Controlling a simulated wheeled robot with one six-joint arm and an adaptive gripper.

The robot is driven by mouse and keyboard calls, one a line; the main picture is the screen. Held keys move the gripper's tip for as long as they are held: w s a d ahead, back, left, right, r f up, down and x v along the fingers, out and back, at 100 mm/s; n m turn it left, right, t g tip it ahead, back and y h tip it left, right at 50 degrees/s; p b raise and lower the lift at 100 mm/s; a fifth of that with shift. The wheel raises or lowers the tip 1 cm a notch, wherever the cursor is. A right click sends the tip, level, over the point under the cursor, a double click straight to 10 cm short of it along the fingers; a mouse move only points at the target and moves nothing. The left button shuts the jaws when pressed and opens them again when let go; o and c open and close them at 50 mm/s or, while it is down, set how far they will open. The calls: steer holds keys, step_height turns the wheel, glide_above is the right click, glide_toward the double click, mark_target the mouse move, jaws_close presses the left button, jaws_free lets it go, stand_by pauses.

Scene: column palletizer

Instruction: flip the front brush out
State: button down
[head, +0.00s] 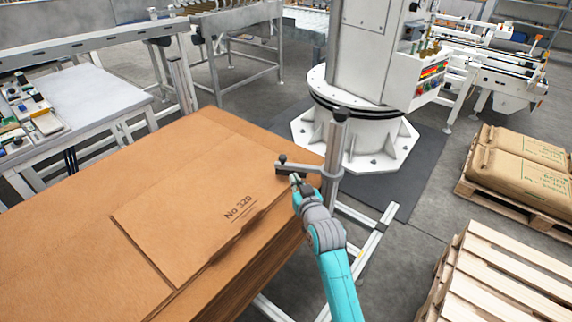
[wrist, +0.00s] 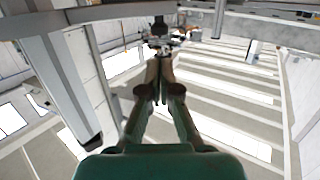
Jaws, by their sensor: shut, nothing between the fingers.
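A short dark grey arm (head: 303,168) with a small round knob at its end sticks out to the left from an upright grey post (head: 335,150), over the edge of the cardboard stack. It looks like the front brush, but I cannot make out bristles. My gripper (head: 295,179) is just below this arm, close to its knob end; I cannot tell whether they touch. In the wrist view my gripper (wrist: 158,58) has its two fingers together with nothing between them. A dark piece (wrist: 159,27) shows just beyond the fingertips, probably part of the brush arm.
A stack of brown cardboard sheets (head: 70,235) marked "No 320" fills the left. A white machine column (head: 365,60) stands behind the post. An empty wooden pallet (head: 505,280) is at the lower right, with a pallet of brown sacks (head: 520,170) behind it.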

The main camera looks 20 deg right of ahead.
mark_target(284, 159)
steer(key=w, duration=0.3)
steer(key=w+f, duration=0.1)
steer(key=w, duration=0.5)
steer(key=shift+w+a+f, duration=0.1)
steer(key=shift+w+f, duration=0.05)
steer(key=shift+w, duration=0.15)
steer(key=shift+w, duration=0.1)
